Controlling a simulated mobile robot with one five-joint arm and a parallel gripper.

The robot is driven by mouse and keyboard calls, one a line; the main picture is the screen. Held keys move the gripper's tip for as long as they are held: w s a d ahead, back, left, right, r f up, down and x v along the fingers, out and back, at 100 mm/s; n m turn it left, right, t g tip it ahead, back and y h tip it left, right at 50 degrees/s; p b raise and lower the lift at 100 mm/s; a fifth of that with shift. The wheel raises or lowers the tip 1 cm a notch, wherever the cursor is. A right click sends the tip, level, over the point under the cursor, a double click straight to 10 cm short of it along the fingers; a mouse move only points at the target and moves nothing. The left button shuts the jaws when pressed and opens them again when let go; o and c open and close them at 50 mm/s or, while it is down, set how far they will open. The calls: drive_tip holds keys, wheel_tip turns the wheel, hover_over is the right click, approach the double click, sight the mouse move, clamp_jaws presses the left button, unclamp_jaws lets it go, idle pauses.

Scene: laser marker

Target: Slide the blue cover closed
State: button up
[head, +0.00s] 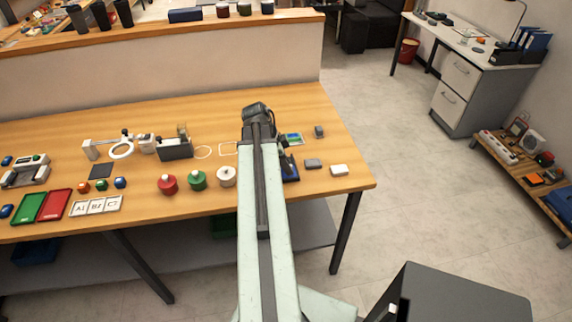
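I cannot clearly pick out the blue cover. A dark blue object (289,168) on the table, right of my arm, may be part of it, but my arm partly hides it. I cannot tell whether it is open or closed. My gripper (257,110) is at the far end of my outstretched arm, over the back part of the table. Its fingers are too small and hidden to tell if they are open or shut. A small panel with a blue and green face (293,139) lies just right of my gripper.
The wooden table (140,215) holds red (167,184), green (197,179) and white (226,176) round pots left of my arm. A grey box-like device (175,149) stands behind them. A low partition (160,85) runs behind.

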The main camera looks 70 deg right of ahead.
drive_tip(key=shift+r, duration=0.1)
drive_tip(key=shift+r+p, duration=0.3)
drive_tip(key=shift+p, duration=0.1)
drive_tip(key=p+v, duration=0.6)
drive_tip(key=v, duration=0.1)
drive_tip(key=shift+w, duration=0.2)
drive_tip(key=shift+a, duration=0.15)
